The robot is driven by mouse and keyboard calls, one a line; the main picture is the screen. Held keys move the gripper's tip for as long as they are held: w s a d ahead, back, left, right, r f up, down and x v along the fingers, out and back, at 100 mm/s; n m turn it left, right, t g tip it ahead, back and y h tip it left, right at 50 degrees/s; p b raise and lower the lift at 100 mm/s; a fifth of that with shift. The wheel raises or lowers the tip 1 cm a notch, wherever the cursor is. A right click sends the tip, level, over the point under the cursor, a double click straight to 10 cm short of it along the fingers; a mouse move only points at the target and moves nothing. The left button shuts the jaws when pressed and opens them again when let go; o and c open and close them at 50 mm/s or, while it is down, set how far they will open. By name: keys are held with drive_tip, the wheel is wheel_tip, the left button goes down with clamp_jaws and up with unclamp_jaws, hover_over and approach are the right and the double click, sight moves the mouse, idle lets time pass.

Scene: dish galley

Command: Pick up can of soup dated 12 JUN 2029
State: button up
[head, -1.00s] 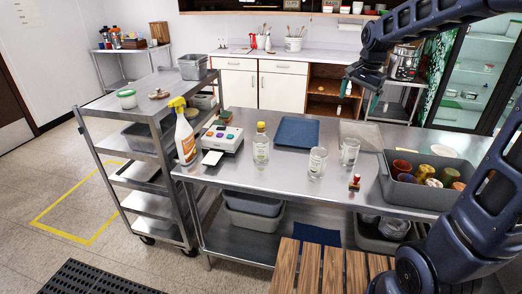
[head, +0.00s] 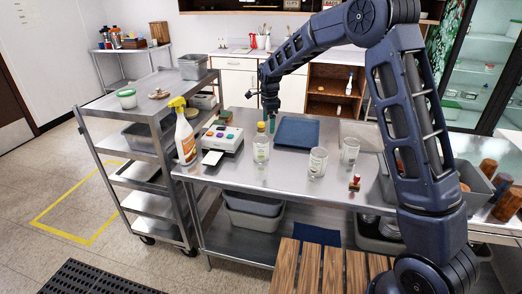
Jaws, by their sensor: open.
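My gripper (head: 270,104) is open and empty. It points down over the back part of the steel table (head: 232,178), above and slightly right of the yellow-capped bottle in the picture. No printed date is readable, so I cannot tell which thing is the soup can dated 12 JUN 2029. Two clear, pale-labelled containers, one at the front (head: 317,163) and one behind it (head: 350,151), stand upright right of the bottle (head: 261,147). Several brown cylinders (head: 508,204) show at the right edge. My arm hides much of the grey bin (head: 475,180) and its contents.
A blue tray (head: 297,131) lies behind the bottle. A spray bottle (head: 184,138), a device with coloured buttons (head: 223,138) and a small red-handled stamp (head: 354,183) stand on the table. A steel cart (head: 130,105) is at left. The floor at far left is open.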

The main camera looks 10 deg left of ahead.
sight(260, 139)
drive_tip(key=shift+m, duration=0.3)
drive_tip(key=a+f, duration=0.2)
drive_tip(key=a, duration=0.1)
drive_tip(key=shift+s+a+f, duration=0.2)
drive_tip(key=shift+a+f, duration=0.05)
drive_tip(key=shift+f, duration=0.15)
wheel_tip(260, 139, down, 5)
drive_tip(key=shift+f, duration=0.2)
drive_tip(key=shift+w+d+f, duration=0.1)
drive_tip(key=shift+f, duration=1.25)
drive_tip(key=shift+w+f, duration=0.1)
drive_tip(key=shift+f, duration=1.25)
drive_tip(key=c, duration=1.4)
drive_tip(key=shift+r, duration=0.1)
